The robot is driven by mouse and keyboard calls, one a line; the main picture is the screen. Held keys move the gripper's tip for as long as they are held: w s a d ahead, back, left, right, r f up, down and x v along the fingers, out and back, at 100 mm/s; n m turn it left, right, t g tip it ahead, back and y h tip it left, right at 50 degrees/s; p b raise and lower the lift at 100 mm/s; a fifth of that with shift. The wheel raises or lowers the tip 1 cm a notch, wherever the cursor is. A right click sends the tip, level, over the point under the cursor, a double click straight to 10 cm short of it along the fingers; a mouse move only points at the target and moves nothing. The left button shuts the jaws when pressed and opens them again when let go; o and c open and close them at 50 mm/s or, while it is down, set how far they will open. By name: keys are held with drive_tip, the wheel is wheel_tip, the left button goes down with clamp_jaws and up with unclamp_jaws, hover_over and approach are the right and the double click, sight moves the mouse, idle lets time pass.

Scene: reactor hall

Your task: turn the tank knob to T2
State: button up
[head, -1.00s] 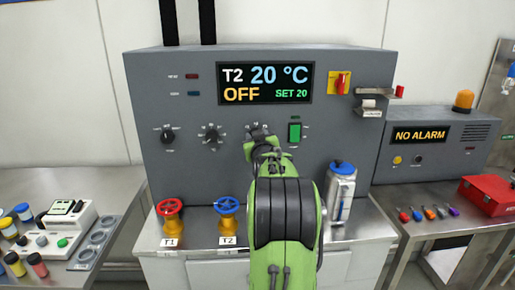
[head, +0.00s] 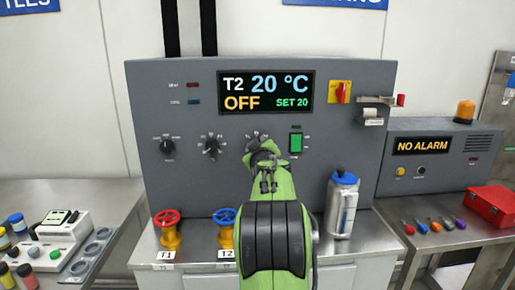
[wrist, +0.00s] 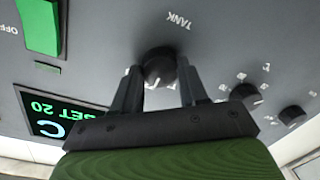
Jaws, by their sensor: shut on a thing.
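The tank knob is a round black knob (wrist: 158,68) with a white pointer mark, under the label TANK in the wrist view, where the picture is upside down. My gripper (wrist: 160,90) has its two dark fingers on either side of the knob and is shut on it. In the head view my gripper (head: 262,150) is at the panel below the display, and my green arm hides the knob. The display (head: 265,92) reads T2, 20 °C, OFF, SET 20.
Two more black knobs (head: 168,147) (head: 211,147) are left of my gripper. A green switch (head: 295,142) is close to its right, and a red-yellow switch (head: 341,92) is higher. Red and blue valves (head: 168,228) (head: 225,228) and a silver canister (head: 341,205) stand on the bench below.

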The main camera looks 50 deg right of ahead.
drive_tip(key=o, duration=1.1)
drive_tip(key=shift+c, duration=0.2)
drive_tip(key=b+v, duration=0.1)
drive_tip(key=v, duration=1.4)
drive_tip(key=shift+s+a, duration=0.3)
